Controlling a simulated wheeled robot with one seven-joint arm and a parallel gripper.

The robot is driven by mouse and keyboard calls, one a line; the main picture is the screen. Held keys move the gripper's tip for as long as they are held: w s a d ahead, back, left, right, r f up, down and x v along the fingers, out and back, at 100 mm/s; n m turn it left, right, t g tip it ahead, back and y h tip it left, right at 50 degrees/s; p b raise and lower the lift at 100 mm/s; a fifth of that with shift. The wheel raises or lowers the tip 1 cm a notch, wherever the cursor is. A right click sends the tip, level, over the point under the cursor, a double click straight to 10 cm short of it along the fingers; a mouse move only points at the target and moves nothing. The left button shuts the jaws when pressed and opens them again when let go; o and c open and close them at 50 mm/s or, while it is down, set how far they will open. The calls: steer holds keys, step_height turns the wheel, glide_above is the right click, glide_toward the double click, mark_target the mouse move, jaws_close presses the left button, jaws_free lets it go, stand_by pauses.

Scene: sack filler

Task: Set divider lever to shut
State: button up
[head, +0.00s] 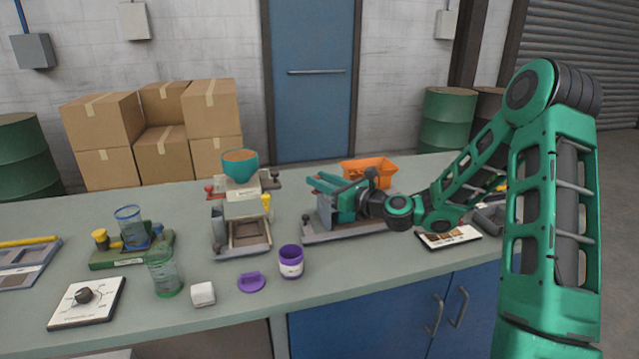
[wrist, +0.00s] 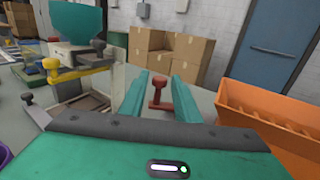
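The sack filler has a teal hopper (head: 240,167) over a pale body (head: 242,205), and the hopper also shows in the wrist view (wrist: 78,20). A yellow-knobbed lever (head: 266,202) is at the front right. No label tells which is the divider lever. My gripper (head: 314,183) is right of the filler, fingers pointing toward it. In the wrist view my gripper (wrist: 159,76) is open, with the red lever apparently beyond the tips. Contact cannot be told.
An orange bin (head: 368,172) stands close behind my gripper. A purple cup (head: 290,262), purple lid (head: 251,282), white block (head: 203,294) and green bottle (head: 164,272) stand at the front. A dial plate (head: 88,302) lies at the left. Cardboard boxes (head: 165,125) are behind the bench.

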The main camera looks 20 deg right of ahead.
jaws_close()
steer(key=shift+d, duration=0.1)
steer(key=shift+s+d+n+g+y, duration=0.15)
steer(key=shift+d+n+g+y, duration=0.1)
steer(key=shift+n+g+y, duration=0.55)
steer(key=shift+o, duration=1.8)
jaws_free()
steer(key=shift+s, duration=0.1)
